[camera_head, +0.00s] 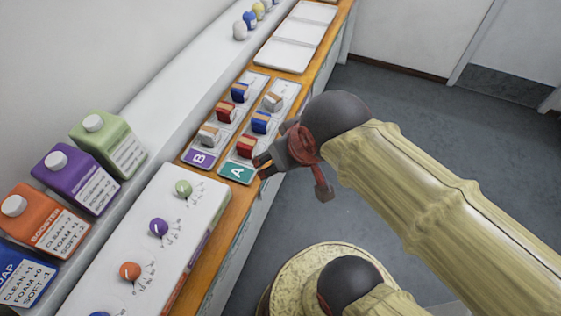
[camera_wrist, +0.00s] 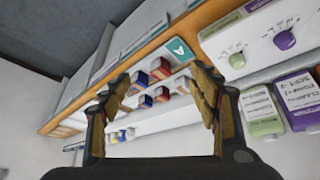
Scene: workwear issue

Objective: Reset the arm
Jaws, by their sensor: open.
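My gripper (camera_head: 262,167) is beside the front edge of the counter in the head view, close to the teal label A. My arm reaches in from the lower right. In the wrist view my gripper (camera_wrist: 160,112) has its two fingers wide apart with nothing between them. Through the gap show small blue, red and white blocks on the labelled strips. The fingertips look close to strip A, but I cannot tell whether they touch anything.
Strip A (camera_head: 238,173) and strip B (camera_head: 199,158) hold several blocks. A white dial panel (camera_head: 140,250) stands nearer, with green (camera_head: 107,142), purple (camera_head: 73,178) and orange (camera_head: 42,218) cartons behind it. White trays (camera_head: 283,55) lie at the far end. Grey floor (camera_head: 420,110) is clear at right.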

